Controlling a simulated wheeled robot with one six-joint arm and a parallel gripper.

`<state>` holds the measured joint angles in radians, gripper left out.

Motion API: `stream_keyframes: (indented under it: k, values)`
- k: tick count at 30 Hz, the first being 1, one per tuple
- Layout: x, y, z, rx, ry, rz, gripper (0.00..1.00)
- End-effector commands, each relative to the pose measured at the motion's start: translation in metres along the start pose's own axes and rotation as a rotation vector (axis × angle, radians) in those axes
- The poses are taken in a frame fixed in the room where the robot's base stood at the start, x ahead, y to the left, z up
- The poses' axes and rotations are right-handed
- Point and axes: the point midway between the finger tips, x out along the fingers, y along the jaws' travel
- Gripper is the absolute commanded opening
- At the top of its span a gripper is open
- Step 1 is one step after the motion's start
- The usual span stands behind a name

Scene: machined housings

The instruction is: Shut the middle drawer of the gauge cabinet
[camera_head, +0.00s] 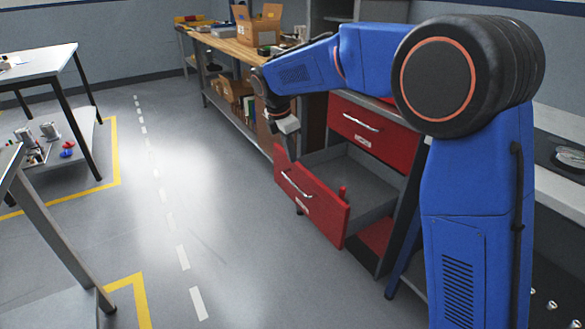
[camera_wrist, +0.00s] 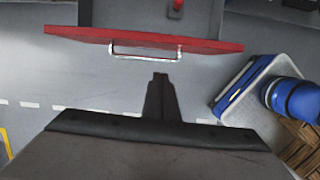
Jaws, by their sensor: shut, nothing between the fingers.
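The gauge cabinet (camera_head: 405,160) has red drawer fronts. Its middle drawer (camera_head: 312,205) is pulled far out, with a grey inside and a silver handle (camera_head: 296,185). The drawer front (camera_wrist: 215,46) and handle (camera_wrist: 145,55) also show in the wrist view. A small red object (camera_head: 343,192) is in the drawer. My gripper (camera_head: 292,157) is shut and empty, pointing down on the outer side of the drawer front. In the wrist view the closed fingertips (camera_wrist: 159,77) appear just short of the handle, with a small gap of floor between them.
The top drawer (camera_head: 372,133) is shut above the open one. A wooden workbench (camera_head: 228,47) with a cardboard box (camera_head: 258,27) stands behind. Tables stand at the left. The floor (camera_head: 150,220) in front of the drawer is clear, marked with a dashed white line.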

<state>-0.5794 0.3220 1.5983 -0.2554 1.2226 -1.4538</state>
Motion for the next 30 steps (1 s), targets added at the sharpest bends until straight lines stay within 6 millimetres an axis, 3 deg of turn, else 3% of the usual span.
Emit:
stream_keyframes:
  k: [4, 11, 25, 30]
  values:
    - [0.005, 0.010, -0.008, -0.043, -0.005, -0.006, 0.00]
    - [0.026, 0.010, -0.009, -0.047, -0.005, -0.008, 0.00]
    - [0.107, 0.009, -0.008, -0.045, -0.006, -0.009, 0.00]
    - [0.111, 0.010, 0.016, -0.043, -0.005, -0.006, 0.00]
